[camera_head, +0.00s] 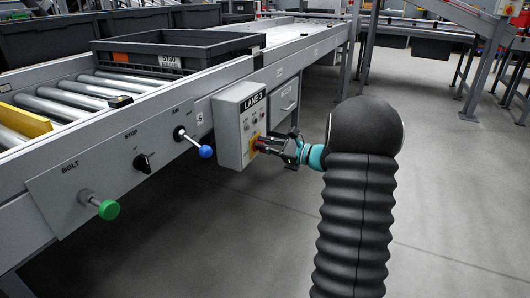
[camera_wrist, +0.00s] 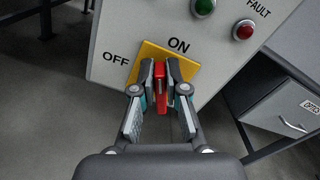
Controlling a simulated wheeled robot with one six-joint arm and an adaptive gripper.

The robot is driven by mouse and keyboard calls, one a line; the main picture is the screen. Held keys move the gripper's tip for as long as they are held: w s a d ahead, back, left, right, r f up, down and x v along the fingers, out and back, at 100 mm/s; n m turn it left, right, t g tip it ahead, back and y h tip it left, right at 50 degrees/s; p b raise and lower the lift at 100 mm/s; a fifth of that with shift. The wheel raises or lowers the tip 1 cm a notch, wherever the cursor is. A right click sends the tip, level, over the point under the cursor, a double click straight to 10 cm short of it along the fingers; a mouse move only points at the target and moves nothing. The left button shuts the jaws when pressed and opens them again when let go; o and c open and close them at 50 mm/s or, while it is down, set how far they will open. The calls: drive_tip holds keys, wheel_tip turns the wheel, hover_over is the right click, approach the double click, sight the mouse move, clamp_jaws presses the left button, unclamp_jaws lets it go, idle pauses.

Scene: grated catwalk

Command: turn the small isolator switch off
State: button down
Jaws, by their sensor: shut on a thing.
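The isolator switch has a red handle (camera_wrist: 160,76) on a yellow plate (camera_wrist: 188,72), marked ON above and OFF at the left. It sits on the front of a grey box labelled LANE 3 (camera_head: 230,120). My gripper (camera_wrist: 161,70) is shut on the red handle, with one finger on each side. In the head view my gripper (camera_head: 268,147) reaches the box from the right and partly hides the yellow plate (camera_head: 253,150). The fingers hide the handle's base, so I cannot tell its exact angle.
Green (camera_wrist: 203,7) and red (camera_wrist: 243,29) lamps sit above the plate. Left of the box are a blue-knobbed AIR lever (camera_head: 205,151), a black STOP knob (camera_head: 143,162) and a green BOLT knob (camera_head: 108,209). A grey crate (camera_head: 190,62) stands on the conveyor.

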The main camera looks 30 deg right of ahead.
drive_tip(key=n, duration=0.5)
drive_tip(key=shift+s+a+f+n+b, duration=0.25)
drive_tip(key=shift+a+f+n+b, duration=0.05)
drive_tip(key=shift+a+f+b, duration=0.1)
drive_tip(key=n, duration=0.3)
drive_tip(key=shift+s+f, duration=0.1)
drive_tip(key=shift+f, duration=0.15)
drive_tip(key=shift+a+f+n, duration=0.1)
drive_tip(key=shift+f+n, duration=0.05)
drive_tip(key=shift+n, duration=0.85)
drive_tip(key=shift+f+n, duration=0.15)
drive_tip(key=shift+n, duration=0.85)
drive_tip(key=c, duration=1.2)
unclamp_jaws()
